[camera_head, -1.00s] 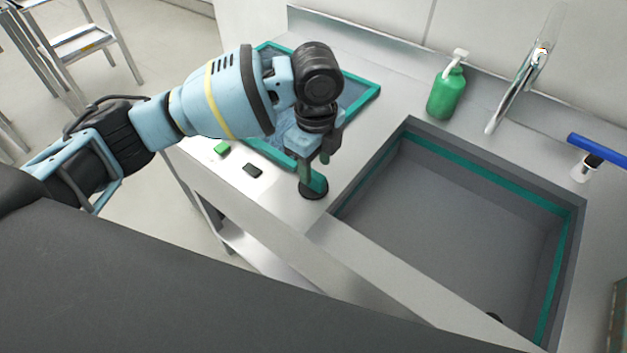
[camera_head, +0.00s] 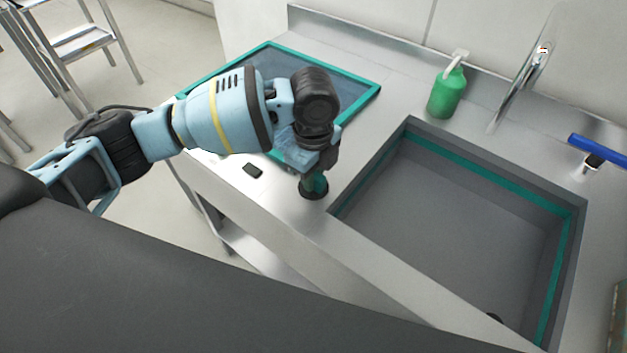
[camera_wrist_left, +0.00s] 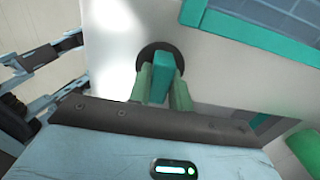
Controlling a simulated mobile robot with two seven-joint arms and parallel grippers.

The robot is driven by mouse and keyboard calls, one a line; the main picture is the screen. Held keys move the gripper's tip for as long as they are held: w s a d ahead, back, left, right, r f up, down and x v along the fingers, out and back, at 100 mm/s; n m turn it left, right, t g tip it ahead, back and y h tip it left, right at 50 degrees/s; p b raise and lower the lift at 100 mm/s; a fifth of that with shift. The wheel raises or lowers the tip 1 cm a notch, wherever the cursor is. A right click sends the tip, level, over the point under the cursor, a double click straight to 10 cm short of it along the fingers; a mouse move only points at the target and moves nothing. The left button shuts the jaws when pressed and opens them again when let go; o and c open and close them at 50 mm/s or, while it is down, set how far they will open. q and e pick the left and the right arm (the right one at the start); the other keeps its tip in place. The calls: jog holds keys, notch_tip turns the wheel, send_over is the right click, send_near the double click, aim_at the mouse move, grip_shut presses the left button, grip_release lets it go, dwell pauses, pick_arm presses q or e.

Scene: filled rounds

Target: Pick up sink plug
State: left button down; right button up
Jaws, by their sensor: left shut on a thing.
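The sink plug (camera_head: 313,194) has a round dark base and a teal upright handle. It stands on the metal counter left of the sink basin (camera_head: 460,230). My left gripper (camera_head: 314,184) comes down over it from above and is shut on its handle. In the left wrist view the teal handle of the plug (camera_wrist_left: 161,74) sits between the two green fingers of my left gripper (camera_wrist_left: 160,85), with the dark disc behind. The plug's base appears to rest on the counter. My right gripper is not in view.
A teal-rimmed tray (camera_head: 362,99) lies behind the gripper. A small black block (camera_head: 253,170) lies on the counter to the left. A green soap bottle (camera_head: 446,93), the faucet (camera_head: 520,85) and a blue-handled tool (camera_head: 600,150) stand along the back and right. The counter's front edge is close.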

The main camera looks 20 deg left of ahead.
pick_arm(q)
jog(key=shift+r, duration=0.1)
